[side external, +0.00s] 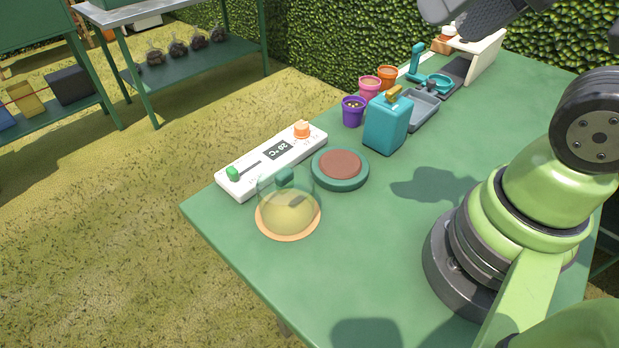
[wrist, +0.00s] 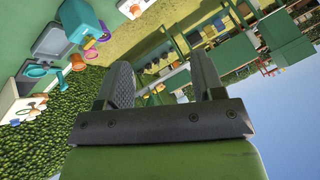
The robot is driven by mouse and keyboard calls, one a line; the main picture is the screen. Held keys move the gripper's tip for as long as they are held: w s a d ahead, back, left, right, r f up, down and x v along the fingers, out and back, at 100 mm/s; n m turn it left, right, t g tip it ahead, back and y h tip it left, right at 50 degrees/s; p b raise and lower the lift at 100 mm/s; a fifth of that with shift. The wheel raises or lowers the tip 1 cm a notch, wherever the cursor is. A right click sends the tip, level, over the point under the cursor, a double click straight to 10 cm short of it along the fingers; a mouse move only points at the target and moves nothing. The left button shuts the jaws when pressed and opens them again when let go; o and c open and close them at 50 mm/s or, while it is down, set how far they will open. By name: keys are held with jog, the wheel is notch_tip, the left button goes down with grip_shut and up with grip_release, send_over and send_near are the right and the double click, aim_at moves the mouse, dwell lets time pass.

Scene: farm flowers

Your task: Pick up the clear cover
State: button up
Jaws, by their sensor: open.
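The clear cover (side external: 286,198) is a see-through dome with a dark green knob on top. It stands on a round tan base (side external: 288,234) near the table's left edge in the side view. My gripper (wrist: 164,78) shows two dark fingers spread apart with nothing between them in the wrist view. In the side view, dark parts of it show at the top right edge, high above the table and far from the cover. I cannot make out the cover in the wrist view.
A white control panel (side external: 270,161) with a green slider and orange knob lies behind the cover. A green dish with brown filling (side external: 340,168) is to its right. A teal canister (side external: 387,122), small pots and a grey tray stand farther back. The table front is clear.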

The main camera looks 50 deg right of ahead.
jog(key=n+g+h, duration=0.2)
jog(key=n+g, duration=0.2)
jog(key=g, duration=0.3)
send_over(284, 173)
notch_tip(284, 173, down, 12)
notch_tip(284, 173, down, 4)
jog(key=shift+a+f, duration=0.1)
jog(key=shift+f, duration=3.25)
grip_shut()
